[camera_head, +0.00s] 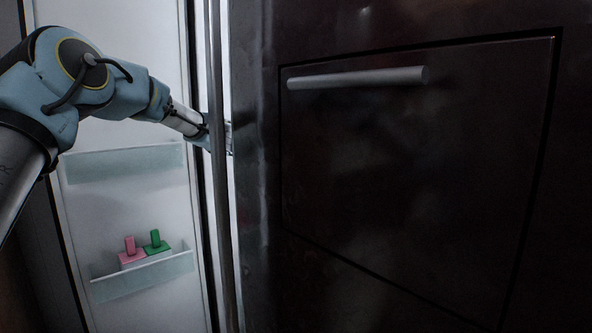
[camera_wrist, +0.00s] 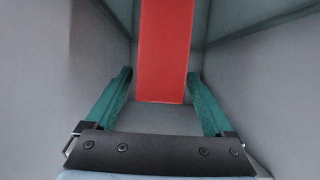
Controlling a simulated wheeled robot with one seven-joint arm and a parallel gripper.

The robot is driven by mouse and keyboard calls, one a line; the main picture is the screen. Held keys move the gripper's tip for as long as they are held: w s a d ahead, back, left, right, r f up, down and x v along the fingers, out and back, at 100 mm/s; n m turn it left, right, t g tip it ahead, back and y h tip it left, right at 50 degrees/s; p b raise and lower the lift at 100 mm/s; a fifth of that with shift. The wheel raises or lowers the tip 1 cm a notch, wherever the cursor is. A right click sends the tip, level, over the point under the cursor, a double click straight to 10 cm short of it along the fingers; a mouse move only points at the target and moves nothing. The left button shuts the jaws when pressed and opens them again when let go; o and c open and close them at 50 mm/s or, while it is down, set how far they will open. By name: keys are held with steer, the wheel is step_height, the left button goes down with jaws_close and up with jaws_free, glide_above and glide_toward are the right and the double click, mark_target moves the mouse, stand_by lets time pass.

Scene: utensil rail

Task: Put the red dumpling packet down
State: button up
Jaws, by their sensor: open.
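The red dumpling packet (camera_wrist: 164,50) shows in the wrist view as a long flat red shape that runs up out of the top of the picture. My gripper (camera_wrist: 158,78) is open, with one teal finger on each side of the packet's lower end. A gap shows between each finger and the packet's edges. I cannot tell what the packet rests on. In the head view my arm reaches into the narrow opening behind the dark front, and the gripper and the packet are hidden there.
Pale grey walls (camera_wrist: 40,80) stand close on both sides in the wrist view. In the head view, an open white door (camera_head: 125,215) is at left, with a pink carton (camera_head: 131,258) and a green carton (camera_head: 157,248) in its lower bin. A dark panel with a bar handle (camera_head: 355,78) fills the right.

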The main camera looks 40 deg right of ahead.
steer(key=b+v, duration=0.2)
steer(key=v, duration=0.6)
steer(key=shift+a+r, duration=0.15)
steer(key=shift+a, duration=0.05)
steer(key=w+a+f+n+t+y, duration=0.1)
steer(key=a+f+n+y, duration=0.3)
steer(key=a, duration=0.5)
steer(key=w+a+f+n+t+y, duration=0.1)
steer(key=a+f, duration=0.5)
steer(key=a, duration=0.4)
steer(key=w+a+f+n+t+y, duration=0.1)
steer(key=a+f+n+y, duration=0.2)
steer(key=a+f, duration=0.45)
steer(key=s+a+f+n+y, duration=0.1)
steer(key=s+a+f+n, duration=0.1)
steer(key=a, duration=0.8)
steer(key=s+a+f+n+y, duration=0.2)
steer(key=s+a+n, duration=0.2)
steer(key=a, duration=0.7)
steer(key=s+a+f+n+y, duration=0.1)
steer(key=s+a+n+y, duration=0.1)
steer(key=s+a, duration=0.4)
steer(key=a+n, duration=0.1)
steer(key=a, duration=0.3)
steer(key=shift+s+a+f+g, duration=0.3)
steer(key=shift+f, duration=0.1)
